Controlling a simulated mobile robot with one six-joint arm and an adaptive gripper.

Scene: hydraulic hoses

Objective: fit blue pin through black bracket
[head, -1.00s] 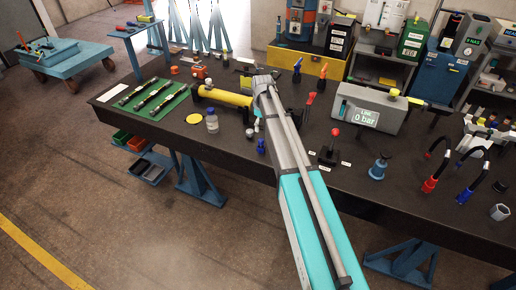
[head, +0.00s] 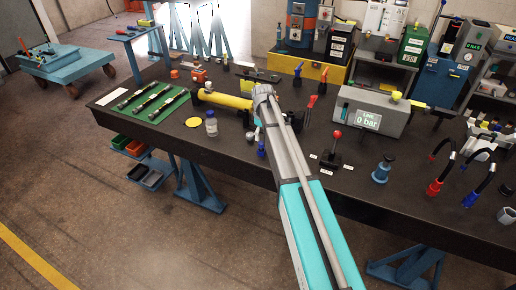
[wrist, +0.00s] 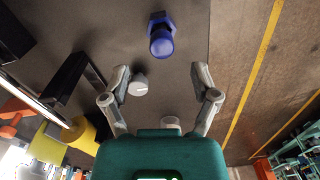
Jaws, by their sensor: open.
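A blue pin (wrist: 160,36) with a rounded head and a wider base stands on the dark bench, at the top centre of the wrist view. In the head view a blue piece (head: 261,150) just below my gripper looks like the same pin. My gripper (wrist: 160,75) is open and empty, its two fingers spread, with the pin beyond the fingertips and apart from them. A black bracket-like part (wrist: 72,76) lies left of the fingers in the wrist view. In the head view my arm hides much of that area, and I cannot make the bracket out.
A small pale round piece (wrist: 138,85) lies near the left finger.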

